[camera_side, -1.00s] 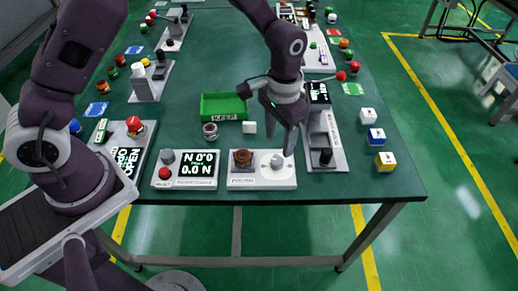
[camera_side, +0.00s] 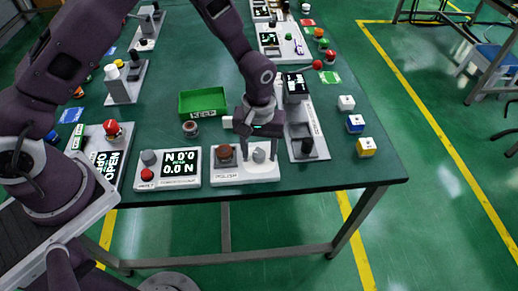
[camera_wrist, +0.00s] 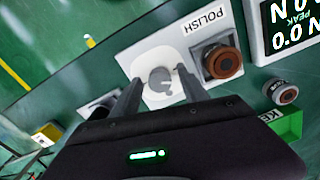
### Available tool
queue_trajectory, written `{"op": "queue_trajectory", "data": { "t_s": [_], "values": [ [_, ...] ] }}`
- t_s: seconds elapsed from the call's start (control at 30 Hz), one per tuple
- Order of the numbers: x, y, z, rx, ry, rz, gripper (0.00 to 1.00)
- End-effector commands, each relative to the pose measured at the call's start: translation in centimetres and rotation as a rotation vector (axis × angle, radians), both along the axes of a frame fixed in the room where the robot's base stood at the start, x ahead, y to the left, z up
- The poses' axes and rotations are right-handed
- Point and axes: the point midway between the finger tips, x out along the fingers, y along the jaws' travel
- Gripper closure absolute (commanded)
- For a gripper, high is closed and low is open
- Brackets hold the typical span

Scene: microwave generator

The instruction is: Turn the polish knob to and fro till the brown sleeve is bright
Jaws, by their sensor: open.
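The polish station (camera_side: 232,177) is a white plate labelled POLISH at the table's front edge. Its grey knob (camera_side: 259,155) is on the right side of the plate, and it also shows in the wrist view (camera_wrist: 161,80). A brown sleeve (camera_side: 225,153) sits in a grey holder to the left of the knob; in the wrist view the sleeve (camera_wrist: 222,62) looks dull brown with a dark rim. My gripper (camera_side: 262,150) is over the knob. In the wrist view its open fingers (camera_wrist: 160,92) stand on either side of the knob; I cannot tell whether they touch it.
A force gauge (camera_side: 168,167) reading 0.0 N stands left of the polish station. A green KEEP tray (camera_side: 203,103) and a ringed cylinder (camera_side: 190,129) are behind. A grey device (camera_side: 301,130) stands close on the right, with several cubes (camera_side: 355,124) beyond.

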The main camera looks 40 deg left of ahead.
Motion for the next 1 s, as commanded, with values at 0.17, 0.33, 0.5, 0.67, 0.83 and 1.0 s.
{"op": "queue_trajectory", "data": {
  "t_s": [0.17,0.33,0.5,0.67,0.83,1.0],
  "values": [
    [0.01,0.01,0.03,0.000,0.000,0.000,0.73],
    [0.01,-0.01,0.05,0.000,0.000,0.000,1.00],
    [0.01,0.01,0.06,0.000,0.000,-0.007,1.00],
    [0.03,0.01,0.07,0.000,0.000,-0.051,1.00],
    [0.06,0.01,0.08,0.000,-0.001,-0.153,1.00],
    [0.07,-0.03,0.10,0.000,-0.001,-0.304,1.00]
  ]
}}
